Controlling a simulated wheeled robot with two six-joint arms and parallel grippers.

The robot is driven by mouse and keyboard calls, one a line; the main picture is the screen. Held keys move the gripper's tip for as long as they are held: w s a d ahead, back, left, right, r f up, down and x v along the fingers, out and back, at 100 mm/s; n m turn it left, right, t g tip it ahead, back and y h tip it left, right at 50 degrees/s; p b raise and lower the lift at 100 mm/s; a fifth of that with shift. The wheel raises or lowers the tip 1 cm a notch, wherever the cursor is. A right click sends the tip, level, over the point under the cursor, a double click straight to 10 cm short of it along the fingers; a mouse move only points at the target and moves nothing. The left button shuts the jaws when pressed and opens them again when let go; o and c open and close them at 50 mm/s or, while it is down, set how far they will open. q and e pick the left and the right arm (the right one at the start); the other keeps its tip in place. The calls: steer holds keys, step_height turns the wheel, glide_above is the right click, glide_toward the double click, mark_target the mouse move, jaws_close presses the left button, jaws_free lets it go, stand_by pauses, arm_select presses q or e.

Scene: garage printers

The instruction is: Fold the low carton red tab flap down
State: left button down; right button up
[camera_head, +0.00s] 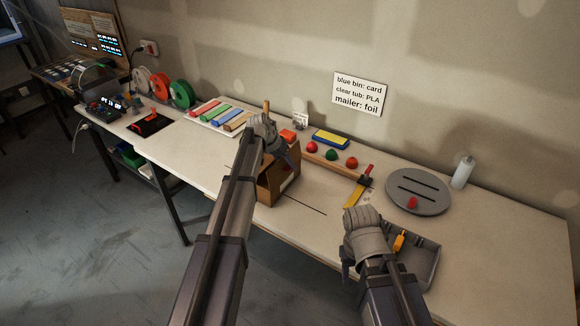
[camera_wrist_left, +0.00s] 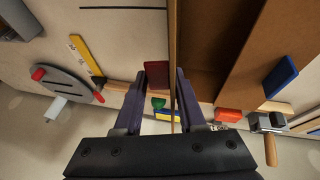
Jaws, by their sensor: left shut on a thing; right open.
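The low carton (camera_head: 290,188) is a brown open box on the bench, partly hidden by my left arm in the head view. In the left wrist view its brown inside (camera_wrist_left: 210,45) shows, with a flap (camera_wrist_left: 172,50) seen nearly edge-on. The red tab (camera_wrist_left: 157,72) is beside that flap, between my left fingers. My left gripper (camera_wrist_left: 163,82) is shut on the red tab flap; in the head view it is over the carton (camera_head: 284,150). A blue tab (camera_wrist_left: 280,78) is on another flap. My right gripper (camera_head: 362,235) is open above the bench front; its fingertips are mostly hidden.
A dark tray (camera_head: 425,262) with a yellow item lies beside my right gripper. A yellow strip (camera_head: 355,192), a round grey plate (camera_head: 418,190) and a white bottle (camera_head: 463,172) are to the right. Coloured balls (camera_head: 331,154) line a wooden strip behind. Bare bench lies right of the carton.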

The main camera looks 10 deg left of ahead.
arm_select(q)
steer(key=shift+w+a+f+h+b, duration=0.3)
steer(key=shift+a+h+b, duration=0.25)
steer(key=shift+h, duration=0.35)
steer(key=h+b, duration=0.1)
steer(key=b, duration=0.1)
steer(key=a+n+g+h+b, duration=0.1)
steer(key=h+b, duration=0.1)
steer(key=a+h+b, duration=0.1)
steer(key=b, duration=0.1)
steer(key=shift+w+f+n+g+h, duration=0.25)
steer(key=shift+f+n+g+h, duration=0.05)
steer(key=shift+f+h, duration=0.1)
steer(key=shift+a+r+h+b, duration=0.1)
steer(key=shift+h+b, duration=0.5)
steer(key=shift+b, duration=0.55)
steer(key=c, duration=0.6)
jaws_free()
steer(key=shift+o, duration=0.2)
steer(key=shift+r, duration=0.1)
